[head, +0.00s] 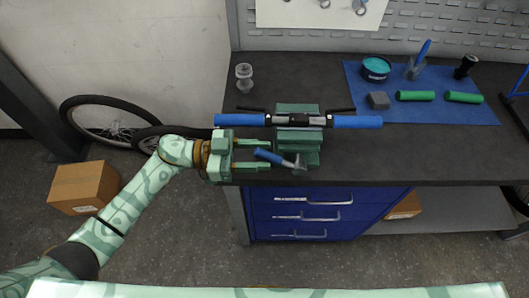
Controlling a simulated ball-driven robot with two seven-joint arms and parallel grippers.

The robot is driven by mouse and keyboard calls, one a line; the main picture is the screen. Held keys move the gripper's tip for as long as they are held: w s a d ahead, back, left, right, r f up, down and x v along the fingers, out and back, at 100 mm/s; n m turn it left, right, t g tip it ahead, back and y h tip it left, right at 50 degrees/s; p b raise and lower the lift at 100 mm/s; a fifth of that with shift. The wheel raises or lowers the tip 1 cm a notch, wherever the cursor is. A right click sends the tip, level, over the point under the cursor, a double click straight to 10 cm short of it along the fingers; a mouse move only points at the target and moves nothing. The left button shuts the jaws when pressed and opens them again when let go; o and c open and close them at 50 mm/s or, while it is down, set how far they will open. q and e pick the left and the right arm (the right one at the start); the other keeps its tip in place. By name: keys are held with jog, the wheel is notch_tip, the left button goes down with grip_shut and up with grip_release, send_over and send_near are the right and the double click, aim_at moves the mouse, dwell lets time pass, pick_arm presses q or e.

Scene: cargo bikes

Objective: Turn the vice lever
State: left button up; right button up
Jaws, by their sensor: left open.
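A green vice (298,137) stands at the front edge of the dark workbench in the head view. Its lever, with a blue handle (268,157), sticks out to the left from a metal pivot at the vice's front. A handlebar with blue grips (353,122) lies across the vice jaws. My left gripper (268,154) comes in from the left. It is open and points right, with its two fingers apart and the blue handle close to their tips. I cannot tell whether the fingers touch the handle. My right gripper is not in view.
The workbench (430,152) is clear at the right front. A blue mat (440,115) holds green grips (415,95), a teal tin (376,68) and a grey block (379,100). A clear cup-like part (244,77) stands back left. Blue drawers (320,225) are below.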

pick_arm(q)
jog(key=shift+d, duration=0.8)
